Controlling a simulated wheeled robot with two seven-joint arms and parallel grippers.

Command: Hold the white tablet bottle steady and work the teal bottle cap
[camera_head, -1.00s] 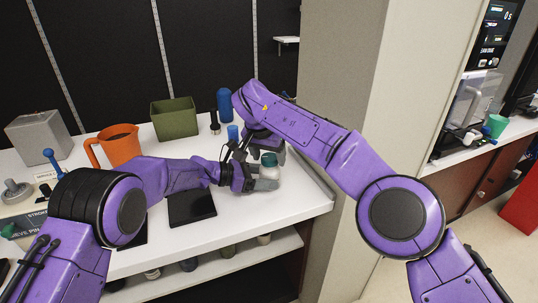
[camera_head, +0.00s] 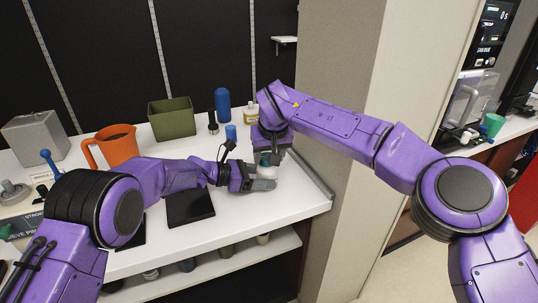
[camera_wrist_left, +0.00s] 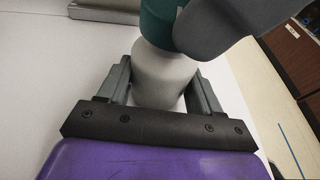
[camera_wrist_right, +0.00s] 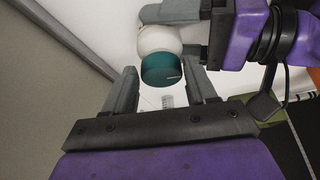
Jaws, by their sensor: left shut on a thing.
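The white tablet bottle (camera_wrist_left: 165,78) stands upright on the white counter, between the fingers of my left gripper (camera_head: 264,178), which is shut on its body. The teal bottle cap (camera_wrist_right: 161,69) sits on top of the bottle. In the left wrist view the cap (camera_wrist_left: 160,22) is partly covered by a grey finger of my right gripper. My right gripper (camera_wrist_right: 162,76) is over the bottle from behind, its fingers apart on either side of the cap with small gaps showing. In the head view the bottle (camera_head: 266,171) is mostly hidden by the grippers.
A black pad (camera_head: 190,208) lies on the counter (camera_head: 235,215). A beige pillar (camera_head: 345,110) rises close on the right.

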